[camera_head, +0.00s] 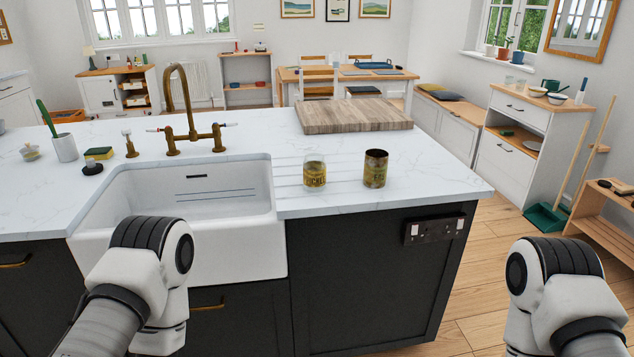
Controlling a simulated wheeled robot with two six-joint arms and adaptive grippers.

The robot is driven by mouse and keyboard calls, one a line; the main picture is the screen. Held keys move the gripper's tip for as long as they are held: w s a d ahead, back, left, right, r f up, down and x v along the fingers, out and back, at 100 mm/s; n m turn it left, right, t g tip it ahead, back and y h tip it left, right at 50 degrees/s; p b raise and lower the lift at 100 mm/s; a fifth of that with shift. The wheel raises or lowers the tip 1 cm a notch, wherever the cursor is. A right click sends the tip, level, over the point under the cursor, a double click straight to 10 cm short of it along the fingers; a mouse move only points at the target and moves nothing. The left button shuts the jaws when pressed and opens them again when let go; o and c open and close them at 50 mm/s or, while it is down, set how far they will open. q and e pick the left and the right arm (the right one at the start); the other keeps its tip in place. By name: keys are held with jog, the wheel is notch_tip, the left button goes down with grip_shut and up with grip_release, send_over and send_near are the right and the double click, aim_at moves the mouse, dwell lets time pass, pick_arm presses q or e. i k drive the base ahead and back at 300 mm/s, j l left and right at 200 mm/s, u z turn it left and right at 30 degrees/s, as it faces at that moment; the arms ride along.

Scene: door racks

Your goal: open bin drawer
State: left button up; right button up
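The kitchen island has dark front panels below a white marble top. A dark front (245,312) with a brass handle (208,307) sits below the white sink; it looks closed, and its lower part is out of frame. Another dark front (35,280) with a brass handle (14,262) is at the far left. I cannot tell which is the bin drawer. My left arm's white and black joint covers part of the sink and the cabinet below it. My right arm's joint is over the floor at the lower right. Both gripper ends are out of view.
A glass jar (314,173) and a rusty can (375,170) stand on the worktop (445,180) right of the sink (245,246). A wooden board (353,115) lies behind them. A socket plate (434,229) is on the dark end panel.

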aim_at(42, 285)
jog(key=u, duration=1.9)
